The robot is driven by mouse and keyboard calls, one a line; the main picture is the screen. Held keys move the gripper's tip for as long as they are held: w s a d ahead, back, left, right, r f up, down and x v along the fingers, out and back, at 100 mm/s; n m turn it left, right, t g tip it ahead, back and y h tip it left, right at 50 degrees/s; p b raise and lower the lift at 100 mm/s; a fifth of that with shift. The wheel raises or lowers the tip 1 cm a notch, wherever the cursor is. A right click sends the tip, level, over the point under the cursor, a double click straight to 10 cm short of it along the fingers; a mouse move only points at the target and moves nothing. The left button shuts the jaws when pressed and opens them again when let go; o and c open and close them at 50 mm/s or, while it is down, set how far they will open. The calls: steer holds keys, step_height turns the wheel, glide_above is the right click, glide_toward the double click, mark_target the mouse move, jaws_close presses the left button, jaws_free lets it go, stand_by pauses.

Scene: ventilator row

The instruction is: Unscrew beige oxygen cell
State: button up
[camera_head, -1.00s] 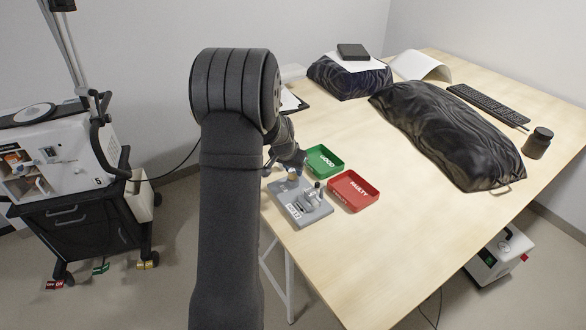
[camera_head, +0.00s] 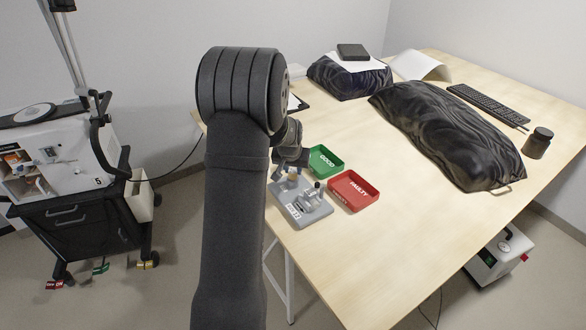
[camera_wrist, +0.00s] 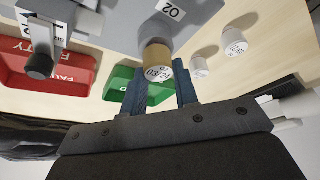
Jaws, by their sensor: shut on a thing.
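The beige oxygen cell (camera_wrist: 157,58) is a short tan cylinder with a white printed end face. In the wrist view it sits at the grey test block (camera_wrist: 120,22), by an O2 label. My gripper (camera_wrist: 160,88) has one dark finger on each side of the cell and is shut on it.
A green GOOD tray (camera_head: 338,171) and a red FAULTY tray (camera_head: 372,202) lie right of the block. Two white cylinders (camera_wrist: 235,41) (camera_wrist: 199,67) stand near the cell. A black-knobbed fitting (camera_wrist: 40,66) rises from the block. A black bag (camera_head: 440,130) lies further right.

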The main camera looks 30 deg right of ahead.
steer(key=shift+n+t+y, duration=0.25)
steer(key=shift+n+y, duration=0.2)
steer(key=shift+n, duration=0.9)
steer(key=shift+n+t+y, duration=0.25)
steer(key=shift+n+y, duration=0.2)
steer(key=shift+n, duration=0.9)
steer(key=n+y, duration=0.2)
steer(key=n, duration=0.4)
steer(key=o, duration=0.8)
steer(key=shift+r, duration=0.1)
